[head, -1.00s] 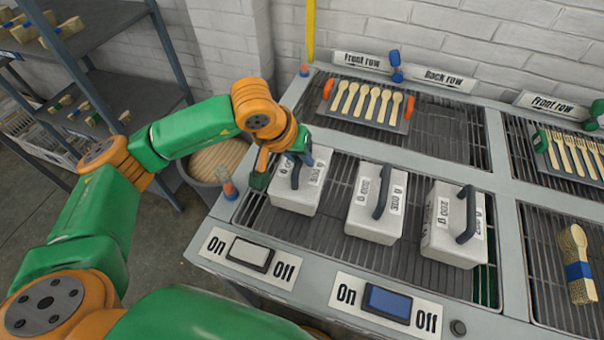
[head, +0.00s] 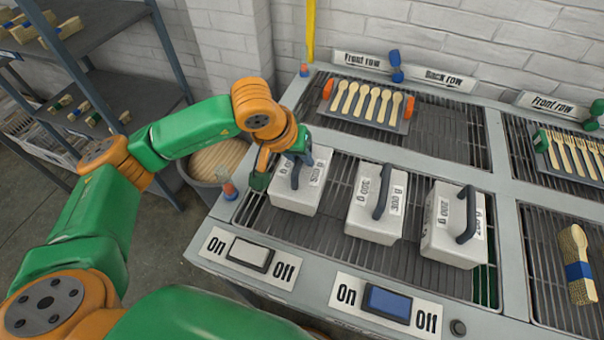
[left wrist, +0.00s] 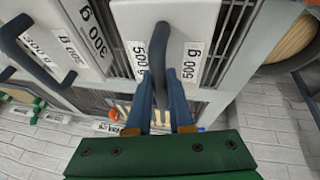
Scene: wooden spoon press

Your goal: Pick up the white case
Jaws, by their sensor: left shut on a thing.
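Three white cases with dark arched handles and weight labels stand in a row on the front grating. My left gripper (head: 294,163) is shut on the dark handle of the leftmost white case (head: 292,199). In the left wrist view the blue fingers of my left gripper (left wrist: 162,85) close around that handle, between two "500 g" labels on the white case (left wrist: 192,18). The case appears to rest on the grating. The middle white case (head: 364,219) and the right white case (head: 445,241) stand apart from it. My right gripper is not in view.
A tray of wooden spoons (head: 345,115) lies behind the cases. Two On/Off switches, one white (head: 250,254) and one blue (head: 388,304), sit on the front edge. A round bin (head: 215,163) stands left of the bench. A strapped spoon bundle (head: 577,265) lies right.

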